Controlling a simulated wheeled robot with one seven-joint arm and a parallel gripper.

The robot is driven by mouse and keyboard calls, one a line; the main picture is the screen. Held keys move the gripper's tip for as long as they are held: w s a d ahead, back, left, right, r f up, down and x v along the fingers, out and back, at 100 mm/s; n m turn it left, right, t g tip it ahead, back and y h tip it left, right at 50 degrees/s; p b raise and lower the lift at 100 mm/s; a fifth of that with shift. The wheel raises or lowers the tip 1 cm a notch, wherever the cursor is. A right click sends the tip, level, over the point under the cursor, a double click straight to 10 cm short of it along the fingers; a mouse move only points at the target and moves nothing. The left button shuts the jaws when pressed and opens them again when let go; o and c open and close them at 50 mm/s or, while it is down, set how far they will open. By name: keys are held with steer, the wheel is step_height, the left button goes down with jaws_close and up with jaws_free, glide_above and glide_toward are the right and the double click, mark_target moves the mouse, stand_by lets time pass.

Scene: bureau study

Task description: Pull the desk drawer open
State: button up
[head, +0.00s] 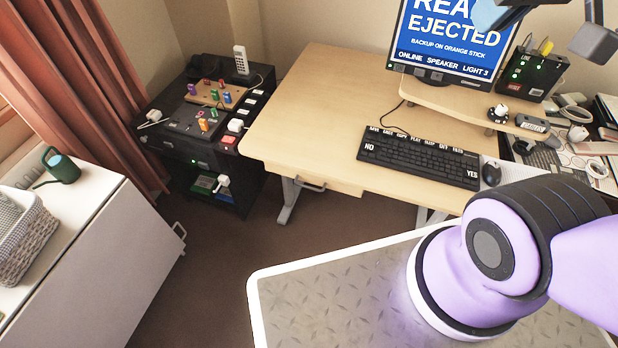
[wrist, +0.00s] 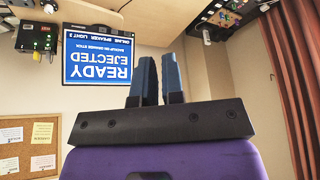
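The desk drawer (head: 330,184) sits under the front left edge of the light wood desk (head: 300,110) in the head view. It looks shut, its front close to flush with the desk edge. A small metal handle (head: 311,187) is on its front. Nothing is between the fingers. The drawer is not clearly visible in the wrist view.
A black cabinet (head: 190,160) with colored knobs stands left of the desk. A white cabinet (head: 110,255) with a basket (head: 25,240) is at the left. The floor (head: 225,265) before the drawer is clear. A keyboard (head: 415,160) and monitor (head: 450,40) stand on the desk.

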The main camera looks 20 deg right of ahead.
steer(key=o, duration=0.3)
steer(key=shift+w, duration=0.1)
steer(key=shift+o, duration=0.4)
steer(key=shift+w+f, duration=0.2)
steer(key=shift+w, duration=0.15)
steer(key=n+t+h, duration=0.2)
steer(key=n+h, duration=0.5)
steer(key=h, duration=0.6)
glide_above(308, 187)
steer(key=s+a, duration=0.2)
steer(key=a, duration=0.1)
step_height(308, 187, down, 45)
steer(key=s+a+f+n+t+y, duration=0.1)
steer(key=s+f+n+t+y, duration=0.15)
steer(key=f, duration=0.65)
steer(key=s+a+f+n+t+y, duration=0.2)
steer(key=s+f+t, duration=0.1)
steer(key=f, duration=0.7)
steer(key=x, duration=1)
steer(key=shift+s+d+r, duration=0.15)
steer(key=shift+d+r, duration=0.15)
steer(key=shift+r, duration=0.1)
